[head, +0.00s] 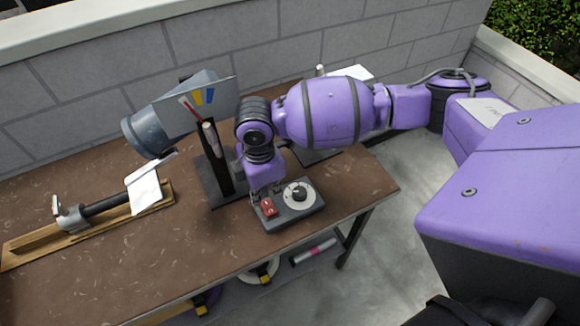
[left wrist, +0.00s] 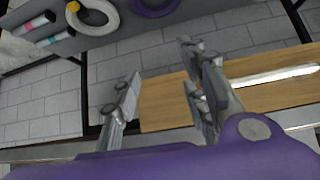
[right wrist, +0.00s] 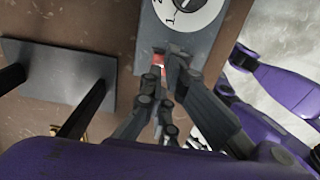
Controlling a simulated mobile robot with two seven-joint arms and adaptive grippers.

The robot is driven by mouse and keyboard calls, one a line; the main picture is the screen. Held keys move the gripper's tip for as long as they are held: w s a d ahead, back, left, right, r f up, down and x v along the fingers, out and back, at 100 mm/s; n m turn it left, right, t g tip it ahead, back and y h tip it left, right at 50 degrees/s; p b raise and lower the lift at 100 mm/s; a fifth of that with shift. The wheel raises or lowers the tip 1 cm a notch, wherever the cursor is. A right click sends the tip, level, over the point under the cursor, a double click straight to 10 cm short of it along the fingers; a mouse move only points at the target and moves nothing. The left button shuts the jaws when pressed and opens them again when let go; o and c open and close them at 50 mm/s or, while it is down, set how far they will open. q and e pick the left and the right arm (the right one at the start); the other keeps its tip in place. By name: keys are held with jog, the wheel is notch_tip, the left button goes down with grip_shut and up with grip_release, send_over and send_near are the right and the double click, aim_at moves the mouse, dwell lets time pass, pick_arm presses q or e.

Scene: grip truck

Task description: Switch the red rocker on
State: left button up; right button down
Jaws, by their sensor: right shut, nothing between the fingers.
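The red rocker (head: 269,207) sits on the left part of a grey control box (head: 300,213) near the table's front edge. A white dial with a dark knob (head: 298,194) is to its right. My right gripper (head: 263,194) is shut and empty, pointing down just behind the rocker. In the right wrist view a small red patch of the rocker (right wrist: 161,68) shows at the fingertips (right wrist: 166,62), which hide most of it. I cannot tell whether they touch. My left gripper (left wrist: 158,75) is open and empty in its own wrist view, and is out of the head view.
A black stand (head: 217,170) with a grey cylinder (head: 170,115) is left of the box. A wooden board (head: 40,243) with a clamp-like tool lies at the left of the brown table (head: 190,268). Tape rolls (head: 262,271) lie on the lower shelf. A block wall runs behind.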

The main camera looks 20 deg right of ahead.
aim_at(266, 202)
jog(key=shift+w+r, duration=0.1)
jog(key=shift+r, duration=0.65)
jog(key=shift+r+p, duration=0.65)
jog(key=shift+r, duration=0.15)
pick_arm(q)
jog(key=w+r, duration=0.2)
jog(key=r, duration=0.1)
jog(key=shift+w+t, duration=0.25)
jog(key=shift+t, duration=0.15)
pick_arm(e)
jog(key=shift+r, duration=0.95)
pick_arm(q)
jog(key=shift+r, duration=0.15)
